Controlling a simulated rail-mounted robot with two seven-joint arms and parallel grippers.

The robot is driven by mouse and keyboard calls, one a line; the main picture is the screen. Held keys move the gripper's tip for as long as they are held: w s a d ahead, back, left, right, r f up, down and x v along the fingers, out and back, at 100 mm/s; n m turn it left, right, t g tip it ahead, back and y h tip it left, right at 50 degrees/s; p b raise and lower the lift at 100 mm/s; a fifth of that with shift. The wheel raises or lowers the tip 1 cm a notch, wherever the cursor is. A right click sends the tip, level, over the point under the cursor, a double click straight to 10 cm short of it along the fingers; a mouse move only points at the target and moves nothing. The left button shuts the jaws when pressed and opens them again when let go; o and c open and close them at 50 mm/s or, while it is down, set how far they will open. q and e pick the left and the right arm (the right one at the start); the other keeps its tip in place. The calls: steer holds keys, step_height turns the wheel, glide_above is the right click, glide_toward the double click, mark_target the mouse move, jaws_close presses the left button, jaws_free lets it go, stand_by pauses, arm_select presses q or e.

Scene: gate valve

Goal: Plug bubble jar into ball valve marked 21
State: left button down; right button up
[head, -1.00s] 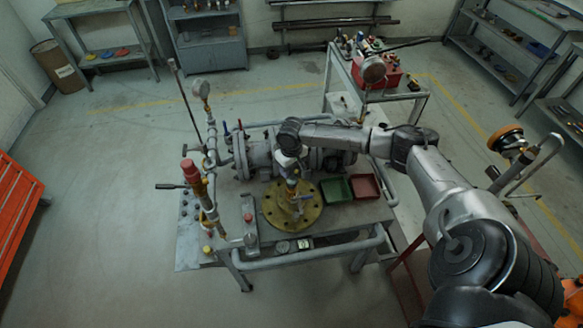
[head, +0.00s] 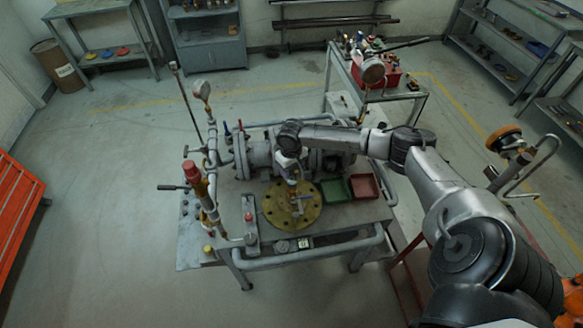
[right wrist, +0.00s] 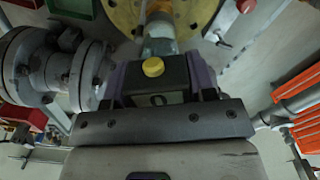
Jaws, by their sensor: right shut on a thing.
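My right gripper (head: 292,178) hangs over the round brass flange (head: 273,213) on the bench. In the right wrist view its purple-sided fingers (right wrist: 158,80) are shut on a dark body with a yellow cap and a pale, glassy end, which I take to be the bubble jar (right wrist: 153,68). The pale end points at a brass-coloured fitting (right wrist: 160,24) above the flange. I cannot tell whether they touch or are joined. A small fitting with a bluish handle (head: 302,196) shows below the gripper in the head view. No number 21 is readable. My left gripper is out of view.
Grey pipework and a large flanged valve (head: 258,155) stand behind the flange. Green (head: 334,190) and red (head: 364,187) trays lie to its right. An upright red-topped fitting (head: 192,174) and a gauge (head: 202,89) stand at left. Floor left of the bench is clear.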

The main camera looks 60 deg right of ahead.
steer(key=shift+f, duration=0.2)
stand_by(0.6)
steer(key=shift+f, duration=0.15)
stand_by(0.5)
steer(key=shift+f+p, duration=0.25)
steer(key=shift+p, duration=0.25)
steer(key=shift+f, duration=0.1)
steer(key=shift+f, duration=0.3)
stand_by(0.5)
steer(key=shift+f, duration=0.15)
stand_by(0.3)
